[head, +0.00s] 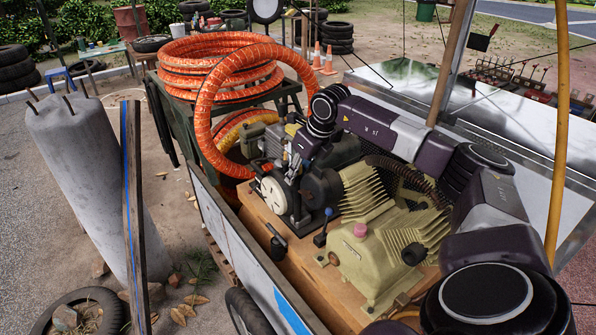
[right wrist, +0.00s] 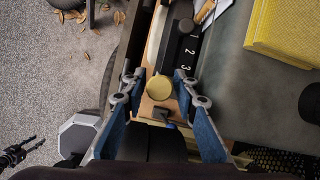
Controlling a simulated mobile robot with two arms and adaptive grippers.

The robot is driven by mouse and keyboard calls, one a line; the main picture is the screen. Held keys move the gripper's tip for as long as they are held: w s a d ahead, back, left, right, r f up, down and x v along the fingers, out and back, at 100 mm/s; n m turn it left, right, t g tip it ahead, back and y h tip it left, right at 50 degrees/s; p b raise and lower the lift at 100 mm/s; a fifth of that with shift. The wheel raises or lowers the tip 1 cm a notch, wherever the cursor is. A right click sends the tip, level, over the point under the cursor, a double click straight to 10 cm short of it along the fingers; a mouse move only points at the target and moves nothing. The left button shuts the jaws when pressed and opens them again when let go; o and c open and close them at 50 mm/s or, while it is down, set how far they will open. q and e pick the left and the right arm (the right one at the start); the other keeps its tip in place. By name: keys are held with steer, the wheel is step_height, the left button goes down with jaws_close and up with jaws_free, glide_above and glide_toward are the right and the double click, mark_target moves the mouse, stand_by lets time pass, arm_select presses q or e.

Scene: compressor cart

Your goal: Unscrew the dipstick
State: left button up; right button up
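In the right wrist view a round yellow cap (right wrist: 159,88), which looks like the dipstick's head, lies between the fingers of my right gripper (right wrist: 158,82). The fingers are spread wide with a gap on both sides of the cap. I cannot tell how far below the fingertips it is. In the head view my right gripper (head: 293,170) points down at the engine (head: 300,205), beside its white round cover (head: 272,194). The cap cannot be made out there; the gripper and engine parts crowd that spot.
A cream compressor (head: 375,255) with fins and a pink cap (head: 361,230) stands right of the engine on the wooden cart bed. A blue-knobbed lever (head: 328,212) stands between them. An orange hose (head: 205,120) loops close behind my gripper. A concrete cylinder (head: 85,170) stands left.

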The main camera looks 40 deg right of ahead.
jaws_close()
arm_select(q)
steer(key=shift+s+a+r, duration=0.15)
steer(key=shift+s+a, duration=0.25)
steer(key=shift+s, duration=0.2)
arm_select(e)
steer(key=shift+n+y, duration=0.5)
steer(key=shift+n, duration=0.9)
steer(key=shift+r, duration=0.1)
arm_select(q)
steer(key=shift+w+r+p, duration=0.15)
steer(key=shift+r+p, duration=0.15)
steer(key=shift+p, duration=0.2)
arm_select(e)
steer(key=shift+n+g+y, duration=0.3)
steer(key=shift+n+y, duration=0.3)
steer(key=shift+n, duration=0.8)
steer(key=shift+n, duration=0.4)
arm_select(q)
steer(key=shift+r, duration=0.25)
arm_select(e)
steer(key=shift+n+g+y, duration=0.3)
steer(key=shift+n+y, duration=0.1)
steer(key=shift+n, duration=0.6)
